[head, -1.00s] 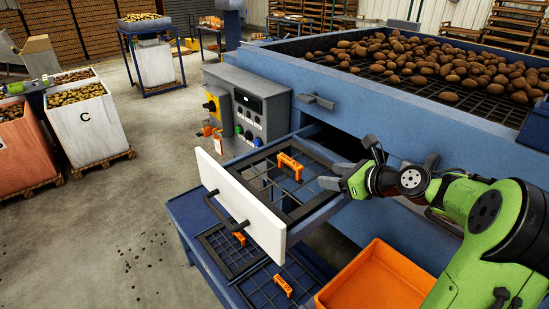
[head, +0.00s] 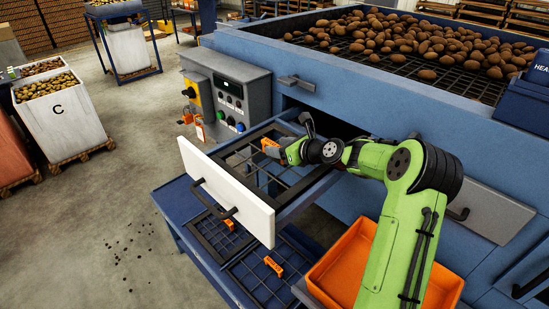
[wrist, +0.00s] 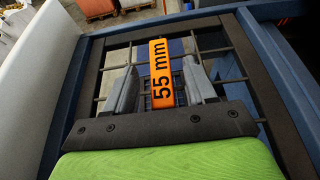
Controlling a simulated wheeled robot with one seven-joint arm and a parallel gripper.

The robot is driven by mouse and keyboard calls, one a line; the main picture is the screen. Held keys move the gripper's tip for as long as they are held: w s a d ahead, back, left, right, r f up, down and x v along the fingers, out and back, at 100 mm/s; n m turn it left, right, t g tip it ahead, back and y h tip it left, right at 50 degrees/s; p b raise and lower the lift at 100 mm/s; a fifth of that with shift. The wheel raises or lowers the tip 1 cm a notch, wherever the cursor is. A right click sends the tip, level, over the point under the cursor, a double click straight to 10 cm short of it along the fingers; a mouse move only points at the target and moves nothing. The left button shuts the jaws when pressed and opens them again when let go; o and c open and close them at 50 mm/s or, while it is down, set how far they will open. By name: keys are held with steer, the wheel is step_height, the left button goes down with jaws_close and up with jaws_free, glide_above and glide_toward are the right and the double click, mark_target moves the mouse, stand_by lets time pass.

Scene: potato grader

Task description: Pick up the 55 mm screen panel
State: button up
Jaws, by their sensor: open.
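The 55 mm screen panel is a black framed grid (wrist: 92,75) lying in the open drawer (head: 225,190), which has a white front. Its orange handle (wrist: 161,76), marked "55 mm", is upright in the wrist view. My gripper (wrist: 163,88) is open, with one grey finger on each side of the handle. A gap shows on each side, and I cannot tell how deep the fingers reach. In the head view my gripper (head: 272,150) is over the drawer at the orange handle and partly hides it and the panel's far right part.
Two more screen panels with orange handles (head: 273,266) lie on the blue shelf below the drawer. An orange bin (head: 345,262) stands under my arm. The control box (head: 225,95) is behind the drawer. Potatoes (head: 400,38) lie on the grader's top screen.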

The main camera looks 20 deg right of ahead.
steer(key=shift+x, duration=0.8)
steer(key=shift+s+d+r, duration=0.1)
steer(key=shift+s, duration=0.15)
steer(key=shift+c, duration=2)
jaws_close()
steer(key=shift+w+r, duration=0.1)
steer(key=shift+r, duration=0.05)
